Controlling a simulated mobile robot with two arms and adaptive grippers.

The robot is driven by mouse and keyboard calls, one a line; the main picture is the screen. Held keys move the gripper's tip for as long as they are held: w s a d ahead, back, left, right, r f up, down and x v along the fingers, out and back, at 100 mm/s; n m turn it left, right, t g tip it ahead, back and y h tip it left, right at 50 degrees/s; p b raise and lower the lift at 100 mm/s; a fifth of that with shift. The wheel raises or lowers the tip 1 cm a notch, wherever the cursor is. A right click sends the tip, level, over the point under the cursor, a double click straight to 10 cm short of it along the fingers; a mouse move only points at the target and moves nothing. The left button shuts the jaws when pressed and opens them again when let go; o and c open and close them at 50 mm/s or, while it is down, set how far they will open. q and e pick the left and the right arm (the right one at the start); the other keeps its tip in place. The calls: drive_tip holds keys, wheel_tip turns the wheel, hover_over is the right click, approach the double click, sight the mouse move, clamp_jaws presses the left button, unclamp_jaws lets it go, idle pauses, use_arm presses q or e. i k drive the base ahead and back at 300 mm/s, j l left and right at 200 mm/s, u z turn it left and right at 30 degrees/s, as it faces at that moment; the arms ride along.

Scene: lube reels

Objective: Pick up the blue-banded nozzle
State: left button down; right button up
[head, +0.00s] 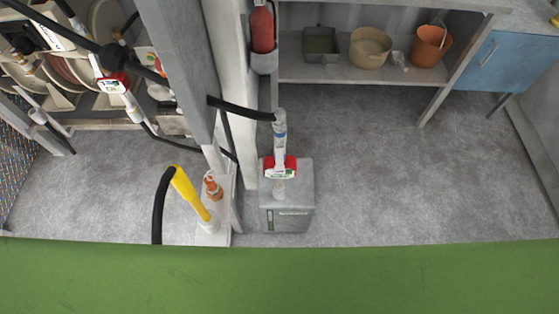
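The blue-banded nozzle (280,148) is near the middle of the head view. It is a pale grey handle with a narrow blue band near its upper end and a red-and-white block below. A black hose (240,107) runs from its top end left to the grey post. Its lower end is over the top of a grey box (288,218); I cannot tell whether it rests in it. Neither of my grippers is in view.
A yellow nozzle (189,193) with a black hose stands left, beside an orange-brown fitting (212,187). Another red-and-white nozzle (113,84) hangs by reels upper left. Grey posts (183,60) stand left of the box. Shelving with tubs (370,47) is behind. Floor right is clear.

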sight(280, 128)
drive_tip(key=u, duration=0.55)
drive_tip(key=l+u, duration=0.3)
drive_tip(key=u, duration=0.2)
drive_tip(key=i+l+u, duration=0.1)
drive_tip(key=l+u, duration=0.25)
drive_tip(key=u, duration=0.15)
drive_tip(key=l+u, duration=0.25)
drive_tip(key=u, duration=0.25)
drive_tip(key=k+l+u, duration=0.1)
drive_tip(key=l+u, duration=0.2)
drive_tip(key=u, duration=0.15)
